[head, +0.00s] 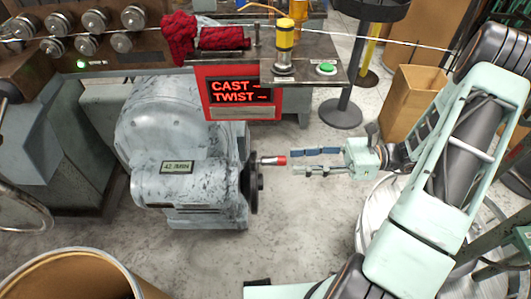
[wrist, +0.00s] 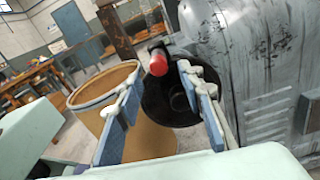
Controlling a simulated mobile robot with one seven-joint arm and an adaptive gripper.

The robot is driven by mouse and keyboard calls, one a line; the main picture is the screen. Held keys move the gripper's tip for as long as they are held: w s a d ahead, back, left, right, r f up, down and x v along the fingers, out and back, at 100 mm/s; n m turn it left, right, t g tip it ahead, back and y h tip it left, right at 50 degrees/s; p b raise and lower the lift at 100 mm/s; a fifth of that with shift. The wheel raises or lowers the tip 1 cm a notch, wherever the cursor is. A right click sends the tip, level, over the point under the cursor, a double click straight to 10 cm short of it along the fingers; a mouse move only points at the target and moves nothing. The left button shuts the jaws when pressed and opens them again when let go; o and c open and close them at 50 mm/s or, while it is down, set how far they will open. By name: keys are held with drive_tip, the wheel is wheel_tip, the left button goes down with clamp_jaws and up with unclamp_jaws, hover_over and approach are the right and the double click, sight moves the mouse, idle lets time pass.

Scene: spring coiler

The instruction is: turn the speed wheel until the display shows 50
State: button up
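The speed wheel (head: 254,190) is a dark disc seen nearly edge-on, on the right side of a grey motor housing. Its crank handle has a red tip (head: 273,160) that points right. The display (head: 177,167) on the housing is small and appears to read 42 /MIN.
A brown drum (head: 70,280) is at the lower left. A cardboard box (head: 412,100) stands at the right. Bare floor lies below the wheel.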

sight(257, 159)
drive_tip(key=a, duration=0.5)
drive_tip(key=a+b, duration=0.1)
drive_tip(key=a, duration=0.5)
drive_tip(key=shift+w+a+r, duration=0.1)
drive_tip(key=shift+w+r, duration=0.1)
clamp_jaws()
